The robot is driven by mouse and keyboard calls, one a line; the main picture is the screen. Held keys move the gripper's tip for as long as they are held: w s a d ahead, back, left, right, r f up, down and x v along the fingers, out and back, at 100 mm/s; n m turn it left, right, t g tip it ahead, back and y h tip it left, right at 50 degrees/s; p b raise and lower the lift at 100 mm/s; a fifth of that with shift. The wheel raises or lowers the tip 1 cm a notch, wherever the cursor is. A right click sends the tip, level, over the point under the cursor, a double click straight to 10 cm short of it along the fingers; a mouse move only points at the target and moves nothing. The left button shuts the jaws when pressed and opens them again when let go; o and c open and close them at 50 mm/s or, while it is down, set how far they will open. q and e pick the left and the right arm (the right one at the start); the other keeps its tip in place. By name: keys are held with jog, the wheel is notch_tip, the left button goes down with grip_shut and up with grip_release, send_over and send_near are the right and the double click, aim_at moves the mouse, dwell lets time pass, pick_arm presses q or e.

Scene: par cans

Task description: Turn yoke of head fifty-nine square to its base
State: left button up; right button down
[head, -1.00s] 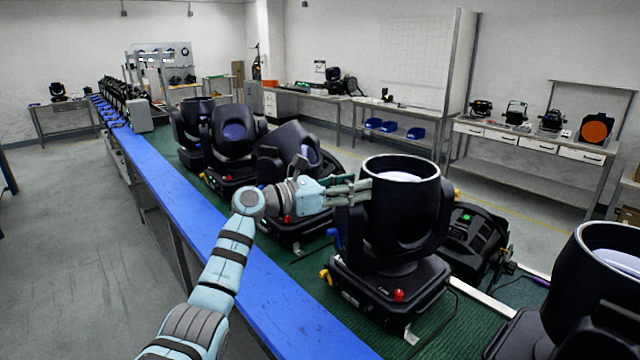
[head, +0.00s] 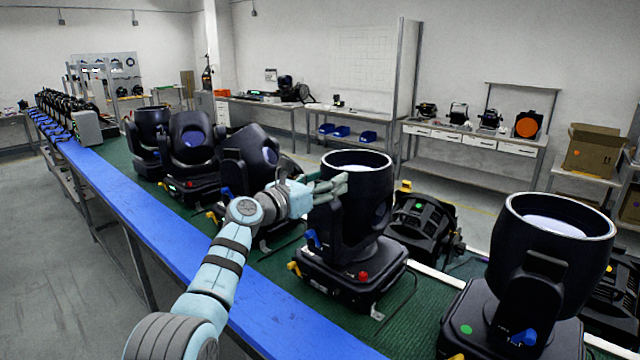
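A large black moving head (head: 357,210) stands on the green belt in the middle of the head view, its barrel pointing up with the round lens on top. Its yoke carries the barrel above a square black base (head: 350,272) with a red knob and yellow and blue fittings. No number is readable on it, so I cannot confirm it is fifty-nine. My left gripper (head: 330,187) is at the left side of the yoke and barrel, its grey-green fingers overlapping them in the picture. Whether the fingers close on the yoke is unclear. My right gripper is not in view.
Another upright head (head: 550,255) stands at the right front. A dark flat-lying fixture (head: 425,225) is behind the middle head. Several heads stand further left, including a tilted one (head: 245,155). A blue rail (head: 150,220) edges the belt.

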pick_arm(q)
jog(key=shift+o, duration=0.9)
jog(key=shift+f, duration=0.1)
jog(key=v, duration=1.2)
